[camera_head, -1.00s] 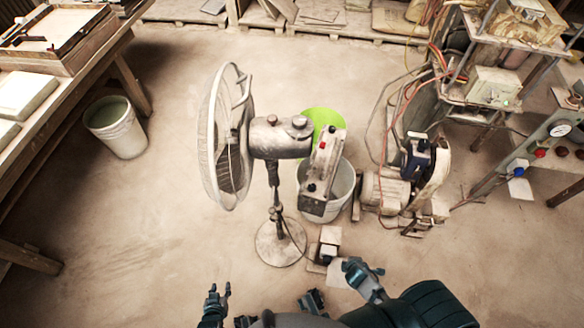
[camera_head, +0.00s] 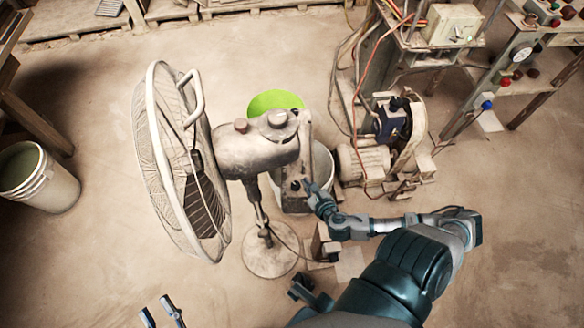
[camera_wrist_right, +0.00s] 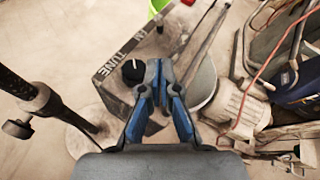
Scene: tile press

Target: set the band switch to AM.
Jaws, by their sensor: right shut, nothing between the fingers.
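I cannot read an AM label or tell for certain which control is the band switch. My right gripper (camera_head: 308,188) is at the box's lower end. In the wrist view its shut, empty fingers (camera_wrist_right: 158,66) are just right of the knob; contact cannot be told. My left gripper (camera_head: 160,308) is open and empty at the bottom edge.
The pedestal fan (camera_head: 165,160) stands left of the box. A motor machine (camera_head: 365,160) and a wired bench (camera_head: 450,25) are at right. Another bucket (camera_head: 45,180) is at far left. Floor at lower left is clear.

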